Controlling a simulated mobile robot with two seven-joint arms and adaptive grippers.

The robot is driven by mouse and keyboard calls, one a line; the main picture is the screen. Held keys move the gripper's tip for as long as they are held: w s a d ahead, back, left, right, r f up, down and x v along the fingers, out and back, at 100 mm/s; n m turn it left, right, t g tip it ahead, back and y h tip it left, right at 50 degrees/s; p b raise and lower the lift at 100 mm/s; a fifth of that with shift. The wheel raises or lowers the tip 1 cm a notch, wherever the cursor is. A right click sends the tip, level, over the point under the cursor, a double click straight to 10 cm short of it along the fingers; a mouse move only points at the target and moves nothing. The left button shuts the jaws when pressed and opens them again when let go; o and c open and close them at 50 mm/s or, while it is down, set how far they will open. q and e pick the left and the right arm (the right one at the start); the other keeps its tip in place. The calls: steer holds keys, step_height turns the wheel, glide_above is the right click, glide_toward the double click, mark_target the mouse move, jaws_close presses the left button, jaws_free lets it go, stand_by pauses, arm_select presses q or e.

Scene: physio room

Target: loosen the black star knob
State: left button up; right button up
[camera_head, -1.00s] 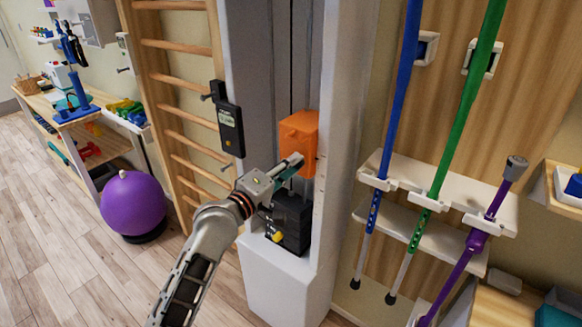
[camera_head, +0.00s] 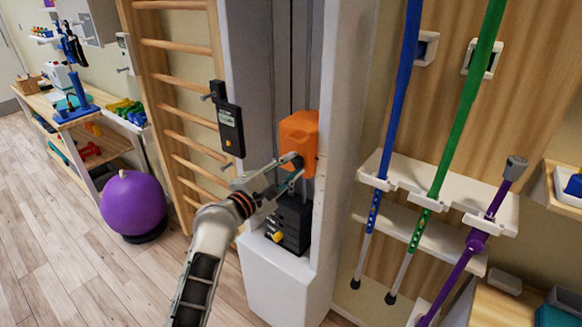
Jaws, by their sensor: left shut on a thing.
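An orange block (camera_head: 298,131) sits on the upright column of the pulley machine, in the middle of the camera_head view. The black star knob (camera_head: 297,161) shows as a small dark piece at the block's lower front, mostly hidden by fingers. My left gripper (camera_head: 292,166) reaches up from below left, its two fingers one above the other in the picture. It is shut on the knob. My right gripper is not in view.
A black weight stack (camera_head: 292,222) with a yellow pin (camera_head: 277,237) stands below the block. A dark device (camera_head: 229,127) hangs left of the column, before wooden wall bars (camera_head: 178,80). Poles and crutches stand in a white rack (camera_head: 405,172) at right.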

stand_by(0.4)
arm_select(q)
steer(key=o, duration=1.1)
steer(key=shift+s, duration=0.1)
steer(key=v, duration=1.2)
